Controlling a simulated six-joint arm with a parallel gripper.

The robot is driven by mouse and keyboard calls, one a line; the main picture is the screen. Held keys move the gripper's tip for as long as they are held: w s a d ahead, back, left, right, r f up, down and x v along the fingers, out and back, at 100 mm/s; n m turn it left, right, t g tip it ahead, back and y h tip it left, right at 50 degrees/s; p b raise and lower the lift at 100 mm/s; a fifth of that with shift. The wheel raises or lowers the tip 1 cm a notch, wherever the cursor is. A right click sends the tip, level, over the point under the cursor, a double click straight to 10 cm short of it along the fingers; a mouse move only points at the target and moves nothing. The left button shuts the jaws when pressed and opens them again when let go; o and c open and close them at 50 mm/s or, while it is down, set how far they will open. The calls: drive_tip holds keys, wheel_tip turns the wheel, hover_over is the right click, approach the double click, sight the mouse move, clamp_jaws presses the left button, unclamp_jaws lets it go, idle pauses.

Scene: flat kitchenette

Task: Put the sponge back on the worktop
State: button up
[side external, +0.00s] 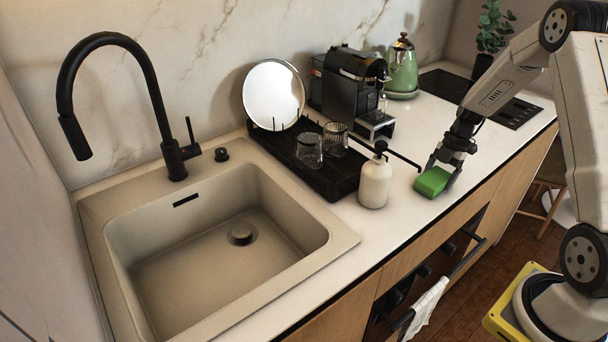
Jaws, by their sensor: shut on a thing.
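A green sponge (433,182) is between the fingers of my gripper (442,174), at the front part of the white worktop (405,203). My gripper points down and is shut on the sponge. The sponge is low, at or just above the worktop surface; I cannot tell whether it touches. It is to the right of the white soap bottle (375,184).
A black drying rack (335,180) with two glasses and a round plate (273,95) stands beside the sink (225,225). A coffee machine (346,85), green kettle (402,70) and dark hob (450,86) are behind. A towel (427,305) hangs on the front rail.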

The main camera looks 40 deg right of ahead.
drive_tip(key=shift+f, duration=0.2)
drive_tip(key=o, duration=1.1)
drive_tip(key=shift+c, duration=0.2)
drive_tip(key=shift+r, duration=0.1)
drive_tip(key=v, duration=1.2)
drive_tip(key=shift+w+a+r, duration=0.1)
drive_tip(key=shift+a+r, duration=0.05)
